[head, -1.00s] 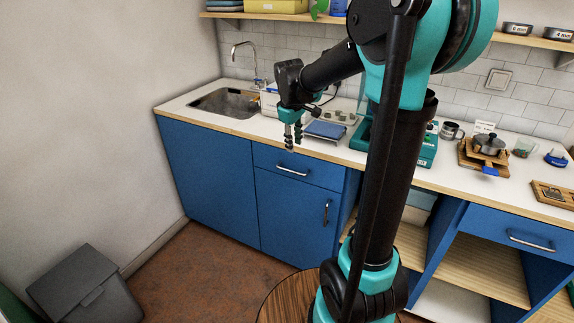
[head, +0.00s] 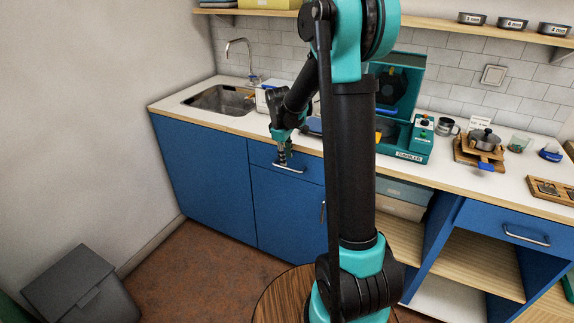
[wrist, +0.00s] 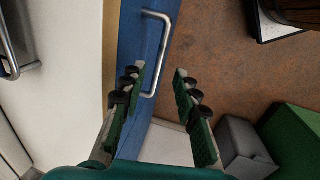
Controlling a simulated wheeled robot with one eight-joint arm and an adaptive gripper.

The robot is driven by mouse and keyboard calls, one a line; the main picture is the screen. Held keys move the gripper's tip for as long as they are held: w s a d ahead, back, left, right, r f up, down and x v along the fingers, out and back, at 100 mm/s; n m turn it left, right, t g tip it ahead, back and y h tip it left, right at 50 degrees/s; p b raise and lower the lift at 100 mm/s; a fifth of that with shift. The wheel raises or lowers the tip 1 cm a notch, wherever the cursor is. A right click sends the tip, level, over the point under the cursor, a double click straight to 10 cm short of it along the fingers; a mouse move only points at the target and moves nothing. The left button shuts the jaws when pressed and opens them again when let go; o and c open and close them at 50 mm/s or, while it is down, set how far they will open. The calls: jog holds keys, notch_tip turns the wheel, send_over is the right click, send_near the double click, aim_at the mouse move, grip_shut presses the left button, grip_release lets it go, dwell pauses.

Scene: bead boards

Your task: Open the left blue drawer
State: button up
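The left blue drawer (head: 314,169) is in the cabinet below the worktop, left of my arm in the head view. It looks shut, its front flush with the cabinet. Its silver bar handle (head: 291,168) is partly covered by my gripper (head: 282,160), which is at the handle's left part. In the wrist view my gripper (wrist: 160,72) is open, with one finger on each side of the handle's near end. The handle (wrist: 161,50) stands off the blue drawer front (wrist: 136,35). I cannot tell whether the fingers touch it.
A cabinet door with a handle (head: 323,211) is below the drawer. A second blue drawer (head: 512,228) is at the right. A sink (head: 219,99) is above on the worktop. A grey bin (head: 82,291) stands on the floor at left, and a round wooden top (head: 281,297) is in front.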

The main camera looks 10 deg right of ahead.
aim_at(287, 169)
jog(key=shift+w+d+f, duration=0.15)
jog(key=shift+f, duration=1)
jog(key=shift+w+d+f, duration=0.1)
jog(key=shift+w+f, duration=0.05)
jog(key=shift+f, duration=0.95)
grip_shut()
